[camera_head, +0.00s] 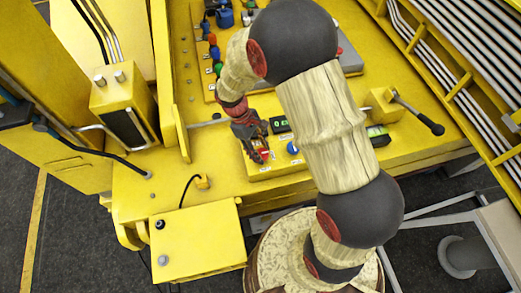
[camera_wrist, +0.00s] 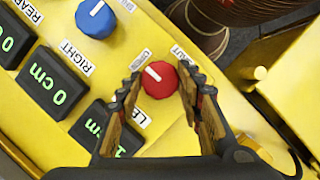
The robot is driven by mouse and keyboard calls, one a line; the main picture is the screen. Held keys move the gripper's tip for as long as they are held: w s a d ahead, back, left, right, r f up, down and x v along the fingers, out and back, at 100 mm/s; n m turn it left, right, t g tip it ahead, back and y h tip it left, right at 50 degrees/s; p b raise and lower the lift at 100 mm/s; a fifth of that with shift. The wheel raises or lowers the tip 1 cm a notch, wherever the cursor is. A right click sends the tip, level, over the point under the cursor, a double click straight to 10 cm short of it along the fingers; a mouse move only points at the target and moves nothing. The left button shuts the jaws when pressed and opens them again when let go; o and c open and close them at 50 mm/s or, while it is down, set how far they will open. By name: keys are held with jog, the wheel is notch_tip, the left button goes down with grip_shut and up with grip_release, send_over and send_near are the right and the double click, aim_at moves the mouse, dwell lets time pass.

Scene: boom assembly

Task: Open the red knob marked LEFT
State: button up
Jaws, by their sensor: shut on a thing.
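The red knob (camera_wrist: 159,80) sits on the yellow control panel (camera_wrist: 178,30), with a white pointer line aimed toward the upper left. My gripper (camera_wrist: 161,84) is shut on this knob, one finger on each side of it. A white label beside the knob starts with "LE"; the rest is behind a finger. Two small labels lie just beyond the knob, too slanted to read surely. In the head view my gripper (camera_head: 259,155) points down at the panel near the table's front edge, and the knob is mostly hidden there.
A blue knob (camera_wrist: 95,18) and a display reading "0 cm" (camera_wrist: 55,86) by the label RIGHT are close by. Another green-digit display (camera_wrist: 90,128) is partly covered by a finger. A black-handled lever (camera_head: 418,113) stands to the right on the table.

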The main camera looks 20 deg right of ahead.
jog(key=o, duration=1.1)
jog(key=v, duration=1.2)
jog(key=shift+w, duration=0.1)
